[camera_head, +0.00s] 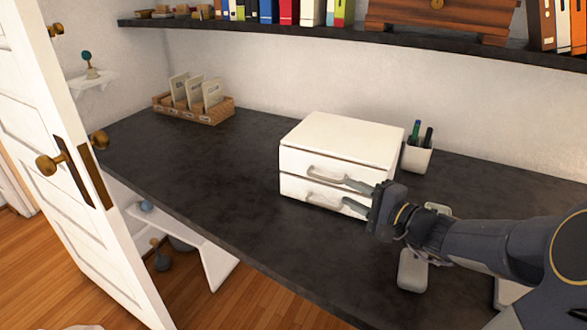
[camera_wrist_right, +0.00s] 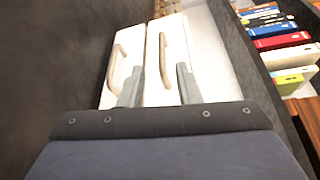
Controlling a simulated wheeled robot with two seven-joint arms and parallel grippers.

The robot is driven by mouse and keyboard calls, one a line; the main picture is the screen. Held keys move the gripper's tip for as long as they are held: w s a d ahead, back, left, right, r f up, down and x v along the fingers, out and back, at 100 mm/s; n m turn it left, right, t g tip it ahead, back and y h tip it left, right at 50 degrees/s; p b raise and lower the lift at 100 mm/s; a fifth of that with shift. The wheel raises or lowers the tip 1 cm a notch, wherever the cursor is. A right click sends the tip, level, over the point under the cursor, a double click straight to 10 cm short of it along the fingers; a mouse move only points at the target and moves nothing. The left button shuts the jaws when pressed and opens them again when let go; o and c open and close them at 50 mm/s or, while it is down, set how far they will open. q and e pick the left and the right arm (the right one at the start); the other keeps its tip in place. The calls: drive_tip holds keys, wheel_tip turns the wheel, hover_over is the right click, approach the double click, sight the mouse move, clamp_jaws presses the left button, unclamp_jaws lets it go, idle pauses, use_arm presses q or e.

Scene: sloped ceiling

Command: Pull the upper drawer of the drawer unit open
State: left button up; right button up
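The white drawer unit (camera_head: 340,140) stands on the dark counter with both drawers shut. The upper drawer (camera_head: 300,160) has a curved handle (camera_head: 322,174), and the lower drawer has a similar handle (camera_head: 318,200) below it. My right gripper (camera_head: 350,194) is at the right part of the drawer fronts, its fingers pointing at them. In the right wrist view, its two fingers (camera_wrist_right: 158,70) are apart, and the upper drawer's handle (camera_wrist_right: 163,48) appears between them. Whether they touch it, I cannot tell. The lower handle (camera_wrist_right: 117,62) is left of the fingers there. My left gripper is not in view.
A white pen cup (camera_head: 416,158) stands right of the unit. A wooden card holder (camera_head: 195,107) sits at the counter's back left. A shelf (camera_head: 330,34) with books runs above. The counter (camera_head: 190,165) left of the unit is clear. An open white door (camera_head: 70,190) stands at left.

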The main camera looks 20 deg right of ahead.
sight(328, 180)
drive_tip(key=x, duration=0.8)
drive_tip(key=shift+w+d, duration=0.25)
clamp_jaws()
